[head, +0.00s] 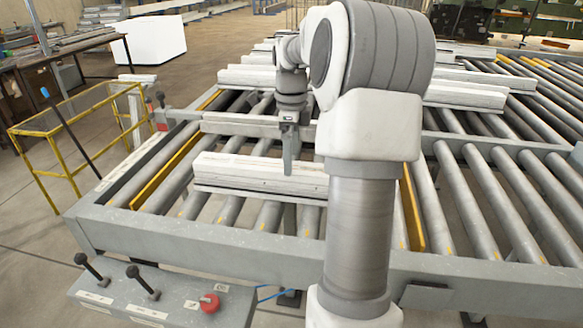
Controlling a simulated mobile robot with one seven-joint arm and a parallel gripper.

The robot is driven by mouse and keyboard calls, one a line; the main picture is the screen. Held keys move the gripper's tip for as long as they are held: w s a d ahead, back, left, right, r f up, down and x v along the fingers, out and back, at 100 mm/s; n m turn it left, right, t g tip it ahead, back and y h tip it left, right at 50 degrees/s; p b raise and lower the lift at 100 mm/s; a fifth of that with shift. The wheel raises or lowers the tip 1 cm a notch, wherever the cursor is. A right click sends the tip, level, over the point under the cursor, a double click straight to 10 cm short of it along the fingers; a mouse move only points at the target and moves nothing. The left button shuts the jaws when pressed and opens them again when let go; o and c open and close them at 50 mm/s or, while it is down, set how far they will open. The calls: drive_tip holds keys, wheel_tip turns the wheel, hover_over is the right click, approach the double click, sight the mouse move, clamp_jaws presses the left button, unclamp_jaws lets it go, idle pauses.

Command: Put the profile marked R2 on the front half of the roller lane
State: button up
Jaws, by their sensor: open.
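A long pale profile (250,172) lies crosswise on the rollers in the front part of the roller lane (230,262). A greyer profile (235,124) lies crosswise behind it, and another pale one (245,77) is farther back. I cannot read an R2 mark on any of them. My gripper (288,170) points down over the middle of the front profile and overlaps it in the picture. It is open, and I see nothing held in it. Whether it touches the profile is unclear. My arm hides the right ends of these profiles.
Yellow side guides (172,172) edge the lane; another (412,208) is right of my arm. A second roller lane (475,205) on the right has bare front rollers. A control box (160,300) with levers and a red button (210,302) stands in front. A yellow railing (75,130) is left.

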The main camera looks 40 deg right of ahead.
wheel_tip(320, 180, up, 7)
drive_tip(key=shift+f+p, duration=0.2)
drive_tip(key=shift+p, duration=0.15)
idle(0.3)
drive_tip(key=s+a+r+n+t, duration=0.2)
drive_tip(key=s+a+n, duration=0.1)
drive_tip(key=a+n, duration=0.8)
drive_tip(key=s+a+r+n+t, duration=0.25)
drive_tip(key=a+n, duration=0.65)
drive_tip(key=a, duration=0.5)
drive_tip(key=s+a+f+n, duration=0.1)
drive_tip(key=s+f+n, duration=0.2)
drive_tip(key=s, duration=0.3)
drive_tip(key=s+a+f+n+t, duration=0.1)
drive_tip(key=s+f+n, duration=0.2)
drive_tip(key=s, duration=0.4)
drive_tip(key=shift+s+a+f+n, duration=0.15)
drive_tip(key=shift+a+n, duration=0.1)
drive_tip(key=shift+n, duration=0.65)
